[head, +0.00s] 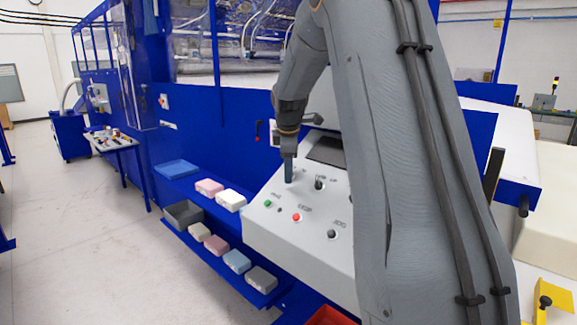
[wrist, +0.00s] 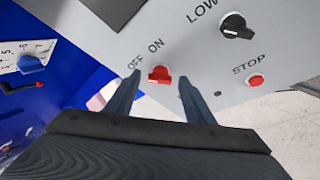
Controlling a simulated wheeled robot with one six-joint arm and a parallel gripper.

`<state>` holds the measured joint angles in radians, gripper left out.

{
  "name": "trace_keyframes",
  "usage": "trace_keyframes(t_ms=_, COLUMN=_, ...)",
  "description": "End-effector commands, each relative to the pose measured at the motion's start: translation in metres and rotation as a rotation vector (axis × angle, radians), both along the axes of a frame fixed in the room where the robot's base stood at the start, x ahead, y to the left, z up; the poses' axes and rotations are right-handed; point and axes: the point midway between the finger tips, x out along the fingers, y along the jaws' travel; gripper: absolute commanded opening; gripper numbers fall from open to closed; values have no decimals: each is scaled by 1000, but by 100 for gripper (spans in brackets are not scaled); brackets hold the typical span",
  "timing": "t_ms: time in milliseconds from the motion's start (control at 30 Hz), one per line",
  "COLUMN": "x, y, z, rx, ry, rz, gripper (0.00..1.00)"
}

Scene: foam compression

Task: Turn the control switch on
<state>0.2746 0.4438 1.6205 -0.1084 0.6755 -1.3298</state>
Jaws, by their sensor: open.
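The red control switch (wrist: 160,74) sits on the grey control panel (wrist: 205,60), just below the printed OFF and ON labels. Its handle looks short, and I cannot tell for sure which label it points at. My gripper (wrist: 158,78) is open, with one finger to the left of the switch and one to the right. A gap shows on each side, and nothing is held. In the head view my gripper (head: 289,180) points down over the upper left of the panel (head: 265,228) and hides the switch. I cannot tell how far the tips are from the panel.
A black knob (wrist: 236,27) marked LOW and a red STOP button (wrist: 256,80) are to the right of the switch. A blue knob (wrist: 31,63) is at the left. Shelves with foam blocks (head: 237,260) stand left of the panel.

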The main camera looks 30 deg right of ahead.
Motion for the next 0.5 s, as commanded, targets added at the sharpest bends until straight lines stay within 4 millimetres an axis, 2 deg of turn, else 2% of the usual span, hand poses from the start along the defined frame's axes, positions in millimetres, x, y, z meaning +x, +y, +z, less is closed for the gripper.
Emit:
trace_keyframes(t_ms=267, x=1, y=0, z=-2, rx=0, ry=-1, rz=0, gripper=48)
trace_keyframes(t_ms=367, x=1, y=0, z=-2, rx=0, ry=-1, rz=-1, gripper=35)
trace_keyframes(t_ms=500, x=1, y=0, z=-2, rx=0, ry=-1, rz=-1, gripper=11)
